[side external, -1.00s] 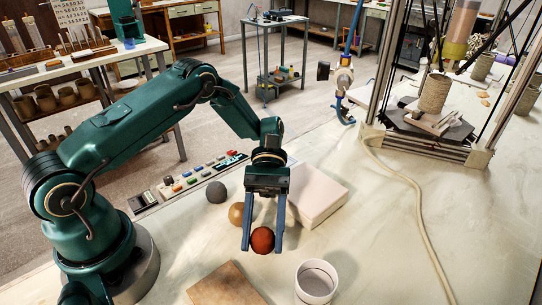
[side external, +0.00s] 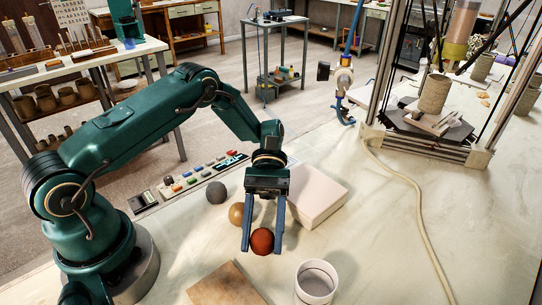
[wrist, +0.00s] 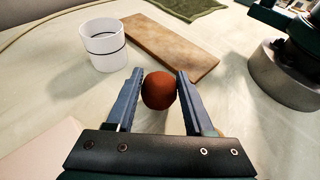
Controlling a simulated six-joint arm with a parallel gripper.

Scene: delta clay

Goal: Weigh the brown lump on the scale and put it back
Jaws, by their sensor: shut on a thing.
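The brown lump (side external: 262,241) is a reddish-brown ball, low over the pale table or resting on it; I cannot tell which. My gripper (side external: 263,248) points down and is shut on it, one blue finger at each side. In the wrist view the brown lump (wrist: 158,91) sits between the fingertips (wrist: 159,76), against the right finger. A pale, flat, box-like block (side external: 313,196) lies just behind and right of the gripper; it may be the scale, but no readout shows on it.
A tan ball (side external: 236,213) and a dark grey ball (side external: 216,192) lie behind and left of the gripper. A white cup (side external: 316,283) stands in front right, a brown board (side external: 227,285) in front left. A cable (side external: 420,215) crosses the right; open table lies between.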

